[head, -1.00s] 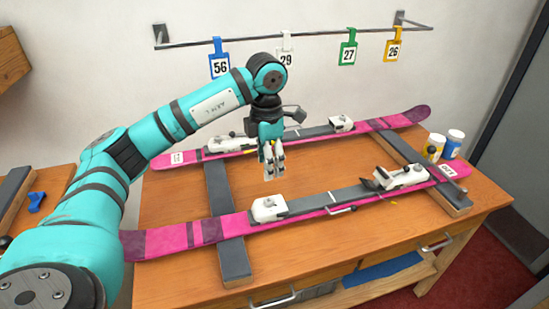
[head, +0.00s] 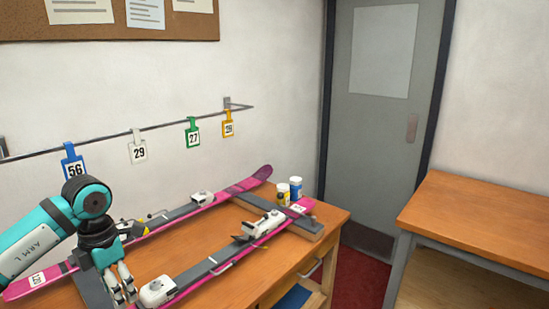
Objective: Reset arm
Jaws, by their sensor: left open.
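My left gripper (head: 123,288) is at the lower left of the head view. It points down with its fingers apart and nothing between them. It shows just left of the white binding piece (head: 158,291) on the near pink ski (head: 190,286); I cannot tell its exact height above the bench. My teal left arm comes in from the left edge and covers part of the far pink ski (head: 245,184). My right gripper is not in view.
The skis lie on dark supports on the wooden bench (head: 240,290). Two small bottles (head: 290,190) stand at the far right end. Numbered tags hang from a wall rail (head: 110,137). A grey door (head: 380,130) and another wooden table (head: 480,215) are at right, with red floor between.

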